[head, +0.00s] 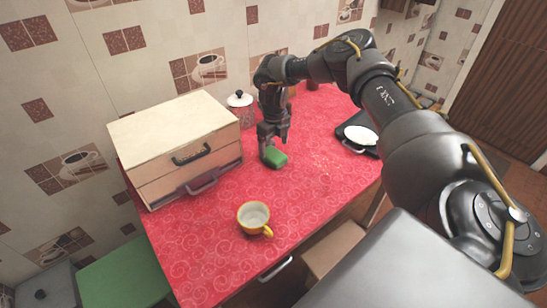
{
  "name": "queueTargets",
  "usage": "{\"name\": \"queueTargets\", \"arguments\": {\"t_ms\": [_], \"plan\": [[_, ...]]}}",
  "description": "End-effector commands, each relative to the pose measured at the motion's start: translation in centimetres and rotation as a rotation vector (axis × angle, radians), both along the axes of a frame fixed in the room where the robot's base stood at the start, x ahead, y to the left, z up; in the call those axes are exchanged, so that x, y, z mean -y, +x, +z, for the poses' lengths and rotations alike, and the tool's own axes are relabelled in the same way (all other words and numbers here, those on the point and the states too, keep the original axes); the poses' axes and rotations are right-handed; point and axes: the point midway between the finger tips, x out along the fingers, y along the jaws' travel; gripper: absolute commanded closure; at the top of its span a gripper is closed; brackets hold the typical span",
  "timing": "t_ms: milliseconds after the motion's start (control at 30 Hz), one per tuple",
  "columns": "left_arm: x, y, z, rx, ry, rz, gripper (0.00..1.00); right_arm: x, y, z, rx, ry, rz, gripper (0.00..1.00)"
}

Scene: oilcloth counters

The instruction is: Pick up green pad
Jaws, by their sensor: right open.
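The green pad (276,158) lies on the red oilcloth counter (200,253), in front of a glass jar. My right gripper (272,146) points down at the pad, with its fingers right at the pad's far left side. The jaws are open. I cannot tell whether the fingers touch the pad or stand on either side of it. My left gripper is not in view.
A wooden drawer box (170,128) stands left of the pad. A lidded jar (240,108) is behind. A yellow cup (254,217) stands in front. A white dish on a black scale-like base (357,139) is at right. The counter's middle is clear.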

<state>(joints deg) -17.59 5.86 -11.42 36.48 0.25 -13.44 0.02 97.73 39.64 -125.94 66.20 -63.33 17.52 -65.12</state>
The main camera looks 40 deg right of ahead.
Motion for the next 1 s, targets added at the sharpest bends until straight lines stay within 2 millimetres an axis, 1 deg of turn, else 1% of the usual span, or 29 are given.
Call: {"name": "queueTargets", "arguments": {"t_ms": [200,300,433,633,667,1000], "plan": [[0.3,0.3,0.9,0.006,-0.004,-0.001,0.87,0.1,0.2,-2.9,-0.005,-0.001,-0.001,0.15],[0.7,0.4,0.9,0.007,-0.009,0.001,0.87,0.1,0.2,-4.3,-0.004,0.0,-0.001,0.15],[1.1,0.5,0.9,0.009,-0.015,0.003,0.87,0.1,0.2,-5.0,-0.003,0.0,0.0,0.15],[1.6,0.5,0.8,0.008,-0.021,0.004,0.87,0.1,0.2,-5.1,-0.002,0.0,0.0,0.15],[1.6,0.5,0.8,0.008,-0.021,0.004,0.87,0.1,0.2,-5.1,-0.002,0.0,0.0,0.18],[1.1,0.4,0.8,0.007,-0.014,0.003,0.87,0.1,0.2,-5.0,-0.002,0.0,-0.001,0.63]]}}
